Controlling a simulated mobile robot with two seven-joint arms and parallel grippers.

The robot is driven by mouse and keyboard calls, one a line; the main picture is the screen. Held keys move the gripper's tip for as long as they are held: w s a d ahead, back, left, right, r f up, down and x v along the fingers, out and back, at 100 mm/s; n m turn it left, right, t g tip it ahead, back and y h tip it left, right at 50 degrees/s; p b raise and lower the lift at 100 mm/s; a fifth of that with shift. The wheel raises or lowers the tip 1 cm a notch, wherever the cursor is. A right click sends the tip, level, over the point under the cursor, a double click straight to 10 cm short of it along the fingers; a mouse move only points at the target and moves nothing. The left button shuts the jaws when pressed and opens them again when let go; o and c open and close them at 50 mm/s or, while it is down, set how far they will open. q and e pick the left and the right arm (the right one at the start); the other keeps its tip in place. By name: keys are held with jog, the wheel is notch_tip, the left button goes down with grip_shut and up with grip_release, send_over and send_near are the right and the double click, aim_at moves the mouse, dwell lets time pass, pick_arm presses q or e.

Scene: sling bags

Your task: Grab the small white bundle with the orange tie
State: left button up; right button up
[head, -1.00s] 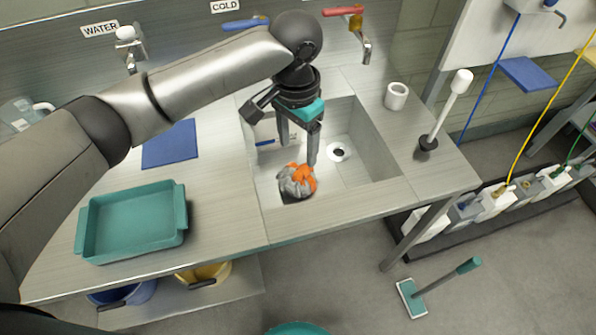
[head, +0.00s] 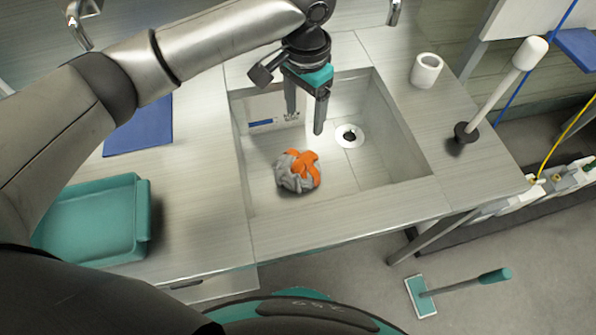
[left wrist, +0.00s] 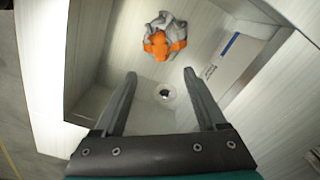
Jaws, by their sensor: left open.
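The small bundle (head: 289,174) is greyish white with an orange tie (head: 304,160). It rests on the floor of the sink (head: 262,202), toward its front left. My left gripper (head: 305,124) points down into the sink, behind and above the bundle, with its fingers apart and nothing between them. In the left wrist view, the bundle (left wrist: 168,36) lies beyond the fingertips of the open left gripper (left wrist: 159,74), near the top of the picture and apart from them. My right gripper is not in view.
The sink walls surround the bundle, and a drain (head: 350,136) lies to its right. A teal tray (head: 145,215) and a blue mat (head: 141,128) are on the left counter. A white cup (head: 426,70) and a white-handled plunger (head: 497,90) stand on the right.

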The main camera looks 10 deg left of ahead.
pick_arm(q)
jog(key=b, duration=0.3)
send_over(303, 159)
notch_tip(303, 159, down, 10)
jog(key=shift+f, duration=0.1)
notch_tip(303, 159, down, 5)
jog(key=shift+r+b, duration=0.1)
jog(key=shift+b, duration=0.7)
jog(key=c, duration=1.1)
grip_shut()
